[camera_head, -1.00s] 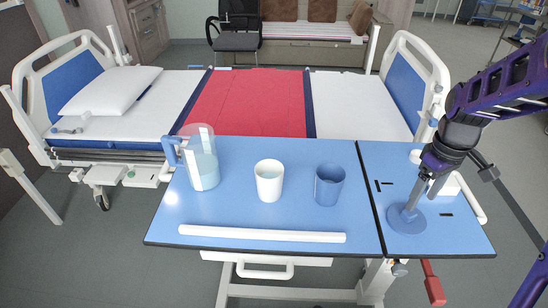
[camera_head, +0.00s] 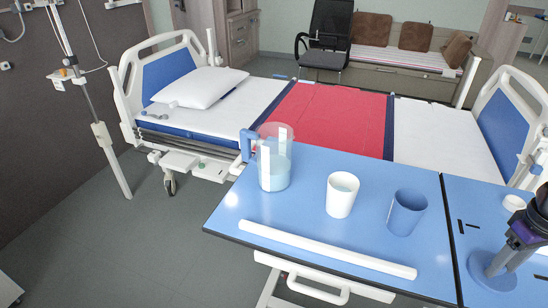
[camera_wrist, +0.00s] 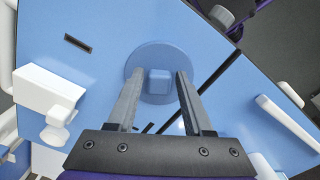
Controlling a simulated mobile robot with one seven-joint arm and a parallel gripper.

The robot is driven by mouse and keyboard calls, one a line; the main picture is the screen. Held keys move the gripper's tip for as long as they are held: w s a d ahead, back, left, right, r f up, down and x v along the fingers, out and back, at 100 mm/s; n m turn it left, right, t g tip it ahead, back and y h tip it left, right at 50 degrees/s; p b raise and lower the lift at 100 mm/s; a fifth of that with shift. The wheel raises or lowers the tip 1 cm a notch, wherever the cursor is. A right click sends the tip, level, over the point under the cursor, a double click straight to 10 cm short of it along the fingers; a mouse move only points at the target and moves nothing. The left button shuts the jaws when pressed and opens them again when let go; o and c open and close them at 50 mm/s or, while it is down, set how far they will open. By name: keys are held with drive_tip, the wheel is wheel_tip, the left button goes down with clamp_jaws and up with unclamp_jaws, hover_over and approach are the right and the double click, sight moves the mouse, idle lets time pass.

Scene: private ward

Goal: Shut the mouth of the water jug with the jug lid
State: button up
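The jug (camera_head: 274,160) is clear with a blue handle and stands upright at the left of the blue overbed table, water inside and its mouth uncovered. The jug lid (camera_head: 481,268) is a round blue disc lying flat on the table's right panel. In the wrist view the lid (camera_wrist: 152,50) shows a square knob at its middle. My gripper (camera_head: 498,267) is above the lid. In the wrist view my gripper (camera_wrist: 156,78) is open, its fingers on either side of the knob with gaps showing. No contact with the lid shows.
A white cup (camera_head: 341,197) and a blue cup (camera_head: 406,213) stand between jug and lid. A long white bar (camera_head: 325,249) lies along the table's front. A dark seam divides the table (camera_head: 300,215). The bed (camera_head: 243,108) is behind.

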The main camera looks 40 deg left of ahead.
clamp_jaws()
drive_tip(key=shift+r+p, duration=1.55)
drive_tip(key=shift+r, duration=0.2)
idle(0.5)
wheel_tip(320, 180, up, 5)
drive_tip(key=p, duration=0.4)
drive_tip(key=shift+f, duration=0.1)
